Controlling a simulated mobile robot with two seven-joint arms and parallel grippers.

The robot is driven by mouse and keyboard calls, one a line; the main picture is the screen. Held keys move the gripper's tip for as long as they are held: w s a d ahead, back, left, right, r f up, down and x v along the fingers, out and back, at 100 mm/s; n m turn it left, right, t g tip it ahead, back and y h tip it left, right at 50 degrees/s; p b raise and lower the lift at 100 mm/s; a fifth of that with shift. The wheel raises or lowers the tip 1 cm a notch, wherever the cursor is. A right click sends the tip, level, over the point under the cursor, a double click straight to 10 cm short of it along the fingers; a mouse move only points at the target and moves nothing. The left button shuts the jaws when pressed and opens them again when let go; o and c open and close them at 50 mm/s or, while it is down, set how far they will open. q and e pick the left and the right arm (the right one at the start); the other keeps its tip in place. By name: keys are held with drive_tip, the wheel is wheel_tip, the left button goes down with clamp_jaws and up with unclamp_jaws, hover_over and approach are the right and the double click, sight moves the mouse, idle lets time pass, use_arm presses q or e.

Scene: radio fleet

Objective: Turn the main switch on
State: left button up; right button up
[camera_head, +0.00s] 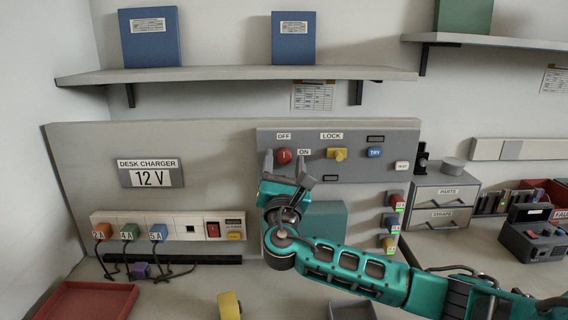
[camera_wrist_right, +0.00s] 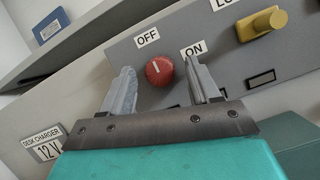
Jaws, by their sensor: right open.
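The main switch is a round red knob (camera_head: 284,156) with a white mark, on the grey panel (camera_head: 365,140) between the OFF label (camera_head: 284,136) and the ON label (camera_head: 304,152). In the right wrist view the red knob (camera_wrist_right: 159,71) shows its white line pointing up toward the OFF label (camera_wrist_right: 147,37); the ON label (camera_wrist_right: 193,49) is to its right. My right gripper (camera_head: 289,162) is open in front of the panel. In the right wrist view its fingers (camera_wrist_right: 163,88) stand either side of the knob; I cannot tell whether they touch it. My left gripper is not in view.
A yellow LOCK knob (camera_head: 339,154) and a blue TRY button (camera_head: 375,152) sit right of the red knob. A shelf (camera_head: 230,75) with blue binders runs above the panel. Plugs and a red tray (camera_head: 85,302) are at lower left.

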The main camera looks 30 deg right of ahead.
drive_tip(key=shift+c, duration=1.4)
drive_tip(key=c, duration=0.7)
drive_tip(key=shift+c, duration=0.2)
